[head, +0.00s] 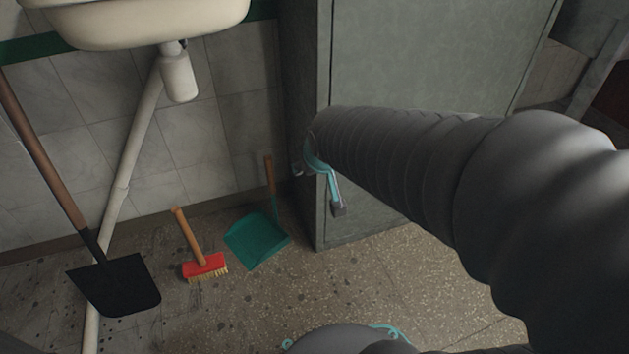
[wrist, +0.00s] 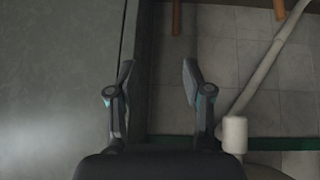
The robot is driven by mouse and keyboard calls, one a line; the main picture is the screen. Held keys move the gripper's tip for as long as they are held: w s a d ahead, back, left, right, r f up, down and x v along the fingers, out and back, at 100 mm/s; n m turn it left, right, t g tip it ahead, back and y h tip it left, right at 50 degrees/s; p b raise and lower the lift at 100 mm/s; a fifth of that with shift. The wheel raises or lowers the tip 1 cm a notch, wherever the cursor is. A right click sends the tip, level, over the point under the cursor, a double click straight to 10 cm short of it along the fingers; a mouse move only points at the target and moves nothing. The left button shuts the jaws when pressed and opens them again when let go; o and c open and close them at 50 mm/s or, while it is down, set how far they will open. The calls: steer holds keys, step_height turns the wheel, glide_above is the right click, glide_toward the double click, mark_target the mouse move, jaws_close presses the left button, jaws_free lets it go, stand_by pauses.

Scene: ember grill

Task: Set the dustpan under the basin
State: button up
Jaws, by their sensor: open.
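The green dustpan (head: 257,240) lies on the floor by the wall, close to the cabinet's left side. Its wooden handle (head: 269,173) stands upright near the wall. The white basin (head: 150,20) is on the wall at the upper left; the dustpan is to the right of it. My gripper (head: 320,188) is open and empty, in front of the cabinet's edge, above and to the right of the dustpan. In the wrist view my gripper (wrist: 157,72) shows both fingers apart with nothing between them. A wooden handle tip (wrist: 177,18) shows beyond them, likely the dustpan's.
A red brush (head: 205,266) stands left of the dustpan, and a black shovel (head: 115,285) leans farther left. A grey cabinet (head: 425,55) stands right. The floor before the dustpan is clear.

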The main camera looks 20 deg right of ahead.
steer(key=s+a+r+g, duration=0.2)
steer(key=s, duration=1.2)
steer(key=shift+s+r+y, duration=0.3)
steer(key=shift+s, duration=0.1)
steer(key=shift+c, duration=0.8)
steer(key=shift+a, duration=0.2)
